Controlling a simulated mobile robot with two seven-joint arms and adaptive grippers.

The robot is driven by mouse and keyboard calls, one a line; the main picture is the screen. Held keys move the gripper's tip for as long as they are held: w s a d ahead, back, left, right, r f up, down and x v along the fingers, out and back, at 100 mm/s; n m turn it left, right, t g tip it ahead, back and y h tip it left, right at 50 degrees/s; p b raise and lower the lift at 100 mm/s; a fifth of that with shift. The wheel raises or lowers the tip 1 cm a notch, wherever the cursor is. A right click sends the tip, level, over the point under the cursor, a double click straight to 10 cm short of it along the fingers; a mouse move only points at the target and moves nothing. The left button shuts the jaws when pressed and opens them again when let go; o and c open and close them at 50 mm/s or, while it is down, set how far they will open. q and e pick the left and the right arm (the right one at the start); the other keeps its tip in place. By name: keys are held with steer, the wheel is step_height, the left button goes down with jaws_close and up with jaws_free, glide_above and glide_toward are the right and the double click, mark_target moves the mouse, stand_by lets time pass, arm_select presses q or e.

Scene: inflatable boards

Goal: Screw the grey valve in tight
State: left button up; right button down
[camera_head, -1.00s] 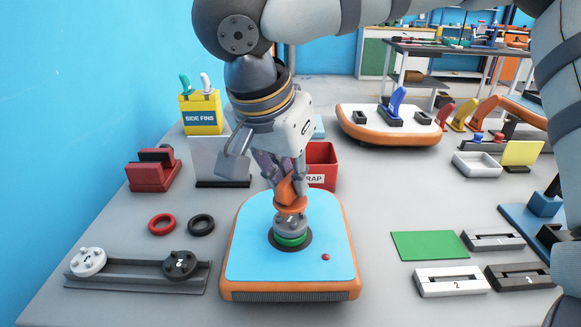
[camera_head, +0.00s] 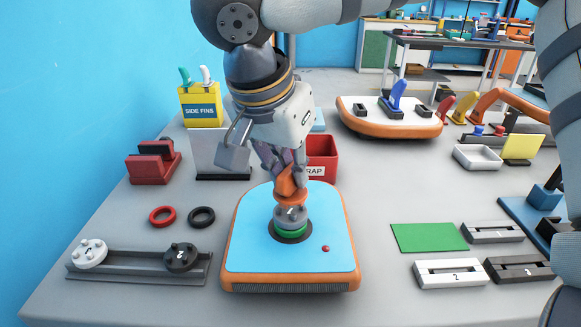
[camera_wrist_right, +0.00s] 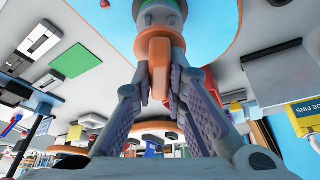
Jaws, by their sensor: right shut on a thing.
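The grey valve (camera_head: 291,217) stands upright in the dark round socket of the small blue-topped board (camera_head: 252,251). A green ring (camera_head: 290,230) shows between valve and socket. An orange tool (camera_head: 289,190) sits on top of the valve. My right gripper (camera_head: 286,172) is shut on the tool's upright handle, from above. In the right wrist view, the fingers (camera_wrist_right: 160,90) close around the orange handle (camera_wrist_right: 159,60), with the grey valve (camera_wrist_right: 160,17) beyond it. Whether the valve is fully seated cannot be told. My left gripper is not in view.
A red ring (camera_head: 162,216) and a black ring (camera_head: 201,217) lie left of the board. A dark rail (camera_head: 135,263) holds white and black valves at front left. A red scrap bin (camera_head: 322,158) stands behind. A green mat (camera_head: 429,237) and numbered blocks lie right.

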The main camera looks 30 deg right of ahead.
steer(key=shift+f, duration=1.05)
steer(key=c, duration=1.5)
jaws_free()
steer(key=shift+c, duration=0.2)
steer(key=shift+r, duration=0.1)
steer(key=v, duration=1.2)
